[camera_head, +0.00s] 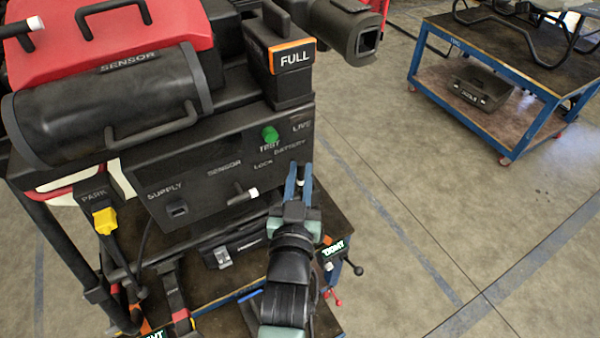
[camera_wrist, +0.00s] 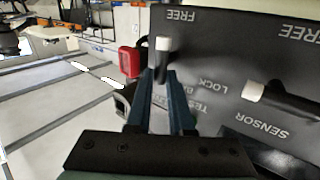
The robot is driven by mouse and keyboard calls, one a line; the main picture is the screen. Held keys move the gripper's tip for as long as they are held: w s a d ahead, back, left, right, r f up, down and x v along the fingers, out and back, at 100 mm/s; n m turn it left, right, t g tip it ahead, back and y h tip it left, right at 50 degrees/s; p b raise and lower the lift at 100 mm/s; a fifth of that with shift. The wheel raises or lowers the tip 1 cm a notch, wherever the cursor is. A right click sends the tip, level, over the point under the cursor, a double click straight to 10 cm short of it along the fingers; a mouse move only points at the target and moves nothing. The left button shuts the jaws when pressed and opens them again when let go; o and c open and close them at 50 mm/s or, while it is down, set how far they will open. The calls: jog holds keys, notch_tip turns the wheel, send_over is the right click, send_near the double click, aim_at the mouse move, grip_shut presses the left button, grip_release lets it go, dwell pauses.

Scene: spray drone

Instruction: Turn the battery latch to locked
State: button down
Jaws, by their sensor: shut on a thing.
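My gripper (camera_head: 299,175) is at the right end of the drone's dark front panel, under the BATTERY label. Its blue fingers are shut on the battery latch (camera_head: 300,183), a dark lever with a white tip; fingers and arm hide most of it in the head view. In the wrist view the latch (camera_wrist: 162,44) stands between the fingertips (camera_wrist: 162,75), its white tip close to a FREE label. The LOCK label (camera_head: 263,164) is to the left of the fingers in the head view.
The sensor latch (camera_head: 243,195), also white-tipped, is left of my gripper and shows in the wrist view (camera_wrist: 254,91). A green TEST button (camera_head: 270,134) is above. A black arm (camera_head: 345,30) juts out at upper right. A blue cart (camera_head: 490,75) stands apart; the floor between is clear.

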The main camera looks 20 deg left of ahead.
jog(key=shift+r, duration=0.15)
jog(key=m+g+p, duration=0.1)
jog(key=p, duration=0.1)
jog(key=m+p, duration=0.1)
jog(key=p, duration=0.1)
jog(key=shift+w+d+r+g, duration=0.2)
jog(key=shift+r+g, duration=0.1)
jog(key=shift+g, duration=0.1)
jog(key=shift+w+d+f+m+g+y+p, duration=0.3)
jog(key=shift+m+g+y+p, duration=0.25)
jog(key=shift+m+g+p, duration=0.9)
jog(key=shift+w+d+f+m+g+y+p, duration=0.2)
jog(key=shift+w+m+g+y+p, duration=0.25)
jog(key=shift+m+g+p, duration=1)
jog(key=shift+w+d+f+m+g+y+p, duration=0.2)
jog(key=shift+m+g+y+p, duration=0.4)
jog(key=shift+m+g+p, duration=0.9)
jog(key=c, duration=0.8)
grip_release()
